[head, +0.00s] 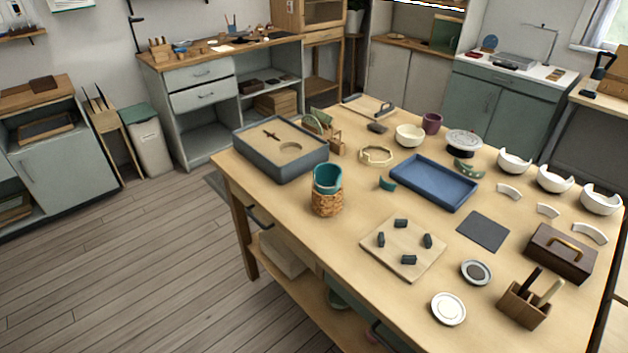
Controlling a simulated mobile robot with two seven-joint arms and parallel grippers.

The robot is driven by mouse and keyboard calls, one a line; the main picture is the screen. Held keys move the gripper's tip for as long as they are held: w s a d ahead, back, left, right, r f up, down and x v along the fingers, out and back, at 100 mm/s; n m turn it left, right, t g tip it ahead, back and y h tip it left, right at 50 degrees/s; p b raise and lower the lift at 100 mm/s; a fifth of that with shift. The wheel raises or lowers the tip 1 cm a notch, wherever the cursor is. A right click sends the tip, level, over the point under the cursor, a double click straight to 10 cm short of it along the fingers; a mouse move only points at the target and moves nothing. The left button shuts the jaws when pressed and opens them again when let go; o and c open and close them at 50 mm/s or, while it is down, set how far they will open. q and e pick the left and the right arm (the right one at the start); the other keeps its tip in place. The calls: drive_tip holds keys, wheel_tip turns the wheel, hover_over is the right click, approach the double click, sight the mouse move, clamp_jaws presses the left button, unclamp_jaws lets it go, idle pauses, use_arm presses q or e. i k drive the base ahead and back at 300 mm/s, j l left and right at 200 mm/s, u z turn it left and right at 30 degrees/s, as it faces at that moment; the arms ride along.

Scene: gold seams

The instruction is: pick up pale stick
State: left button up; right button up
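A pale stick (549,292) leans to the right in a small wooden holder (523,308) near the front right of the big table. Its upper part shows; its lower end is hidden inside the holder. A dark stick (533,281) stands beside it in the same holder, leaning too. Neither of my grippers shows in the head view.
A dark wooden box with a gold handle (561,254) stands just behind the holder. A dark-centred dish (476,272) and a white dish (448,308) lie to its left. White broken bowls (556,180) line the far right side. Bare table (400,300) lies left of the dishes.

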sight(559, 284)
drive_tip(key=l+z, duration=0.1)
drive_tip(key=z, duration=0.3)
drive_tip(key=i+l+z, duration=0.1)
drive_tip(key=z, duration=0.25)
drive_tip(key=i+z, duration=0.15)
drive_tip(key=z, duration=0.25)
drive_tip(key=i+l+z, duration=0.1)
drive_tip(key=z, duration=0.25)
drive_tip(key=k+l+z, duration=0.35)
drive_tip(key=l+z, duration=0.15)
drive_tip(key=l, duration=0.2)
drive_tip(key=i+j, duration=0.35)
drive_tip(key=i, duration=0.1)
